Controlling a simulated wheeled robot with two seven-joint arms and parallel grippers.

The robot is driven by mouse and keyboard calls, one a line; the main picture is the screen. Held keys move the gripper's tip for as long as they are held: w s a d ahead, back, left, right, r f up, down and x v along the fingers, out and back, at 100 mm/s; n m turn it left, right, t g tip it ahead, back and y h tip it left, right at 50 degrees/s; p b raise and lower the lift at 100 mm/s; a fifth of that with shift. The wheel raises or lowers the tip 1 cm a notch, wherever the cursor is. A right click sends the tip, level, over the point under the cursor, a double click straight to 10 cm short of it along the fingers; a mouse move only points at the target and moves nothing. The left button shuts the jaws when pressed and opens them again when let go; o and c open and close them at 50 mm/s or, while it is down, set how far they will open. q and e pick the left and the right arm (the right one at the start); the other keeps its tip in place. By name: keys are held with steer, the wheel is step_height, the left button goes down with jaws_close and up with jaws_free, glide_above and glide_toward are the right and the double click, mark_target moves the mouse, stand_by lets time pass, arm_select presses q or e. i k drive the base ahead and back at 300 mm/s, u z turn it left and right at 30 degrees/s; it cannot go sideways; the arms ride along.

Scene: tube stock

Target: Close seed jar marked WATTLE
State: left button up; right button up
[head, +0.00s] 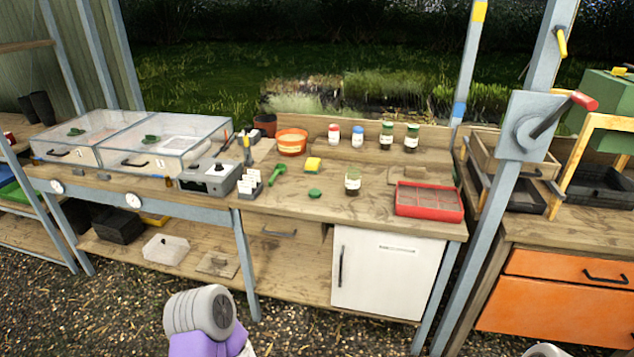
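An open glass jar (353,183) with a pale label stands upright near the middle of the wooden bench, with no lid on it. A green lid (315,193) lies on the bench just left of it, apart from the jar. Capped jars stand at the back: one with a red lid (334,133), one with a blue lid (357,136), and two with green lids (386,135) (411,138). The label writing is too small to read, so I cannot tell which is WATTLE. Neither gripper shows; only parts of my arms appear at the bottom edge.
A red tray (430,213) sits right of the open jar. A yellow block (313,164), a green scoop (277,175) and an orange pot (291,146) are to the left. A grey post (520,160) rises at the right. Bench around the lid is clear.

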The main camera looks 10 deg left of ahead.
mark_target(353, 176)
steer(key=u, duration=1.6)
steer(key=i, duration=2.35)
steer(key=z, duration=3.2)
